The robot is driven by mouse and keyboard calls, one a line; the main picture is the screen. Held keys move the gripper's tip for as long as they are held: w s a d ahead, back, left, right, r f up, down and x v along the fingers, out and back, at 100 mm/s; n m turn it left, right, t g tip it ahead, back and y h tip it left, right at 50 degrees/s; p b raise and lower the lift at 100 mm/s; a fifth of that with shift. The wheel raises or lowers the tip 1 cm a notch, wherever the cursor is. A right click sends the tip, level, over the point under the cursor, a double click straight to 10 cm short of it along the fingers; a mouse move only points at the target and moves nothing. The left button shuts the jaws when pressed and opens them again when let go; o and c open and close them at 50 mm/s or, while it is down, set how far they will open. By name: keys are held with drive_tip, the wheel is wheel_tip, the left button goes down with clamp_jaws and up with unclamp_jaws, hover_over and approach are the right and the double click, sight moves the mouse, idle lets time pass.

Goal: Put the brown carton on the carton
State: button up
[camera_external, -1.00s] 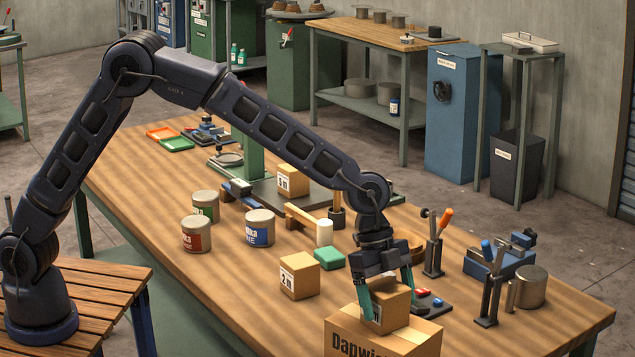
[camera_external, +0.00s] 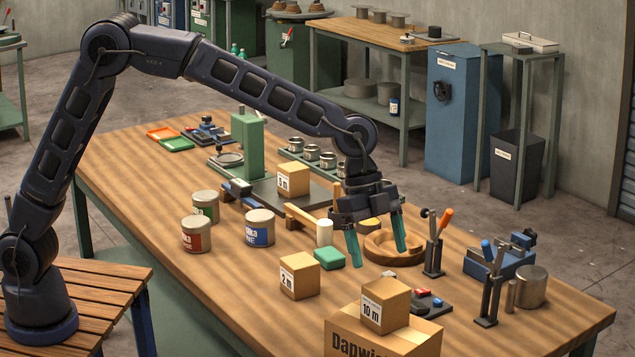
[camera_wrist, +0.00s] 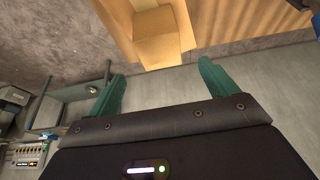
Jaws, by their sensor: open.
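A small brown carton marked "10 m" (camera_external: 385,305) sits on top of the large carton marked "Dapwi..." (camera_external: 425,338) at the front edge of the table, and it stands free of my gripper. The wrist view shows a small carton (camera_wrist: 164,38) on a bigger cardboard surface. My gripper (camera_external: 379,248) is open and empty, above and behind the cartons, with its green fingers spread. Another brown carton marked "2 m" (camera_external: 300,276) stands on the table to the left. A third small carton (camera_external: 293,180) stands further back on a dark plate.
A wooden bowl (camera_external: 396,256) lies behind the fingers. Upright clamps (camera_external: 490,290) and a metal can (camera_external: 531,286) are at the right. The table's left front is clear.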

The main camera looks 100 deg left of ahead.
drive_tip(key=s+r+n+y, duration=0.1)
drive_tip(key=s+r, duration=0.3)
drive_tip(key=s, duration=0.5)
drive_tip(key=s+d+r+n, duration=0.1)
drive_tip(key=s+r+n, duration=0.1)
drive_tip(key=s+r, duration=0.45)
drive_tip(key=s+r+n+y, duration=0.1)
drive_tip(key=s+r, duration=0.2)
drive_tip(key=s, duration=0.7)
drive_tip(key=s+f+n, duration=0.2)
drive_tip(key=s+f, duration=0.1)
drive_tip(key=s, duration=1.2)
drive_tip(key=s+a+f+n+t+y, duration=0.1)
drive_tip(key=s+f+n, duration=0.2)
drive_tip(key=s, duration=1.2)
drive_tip(key=shift+o, duration=0.2)
drive_tip(key=shift+s, duration=0.1)
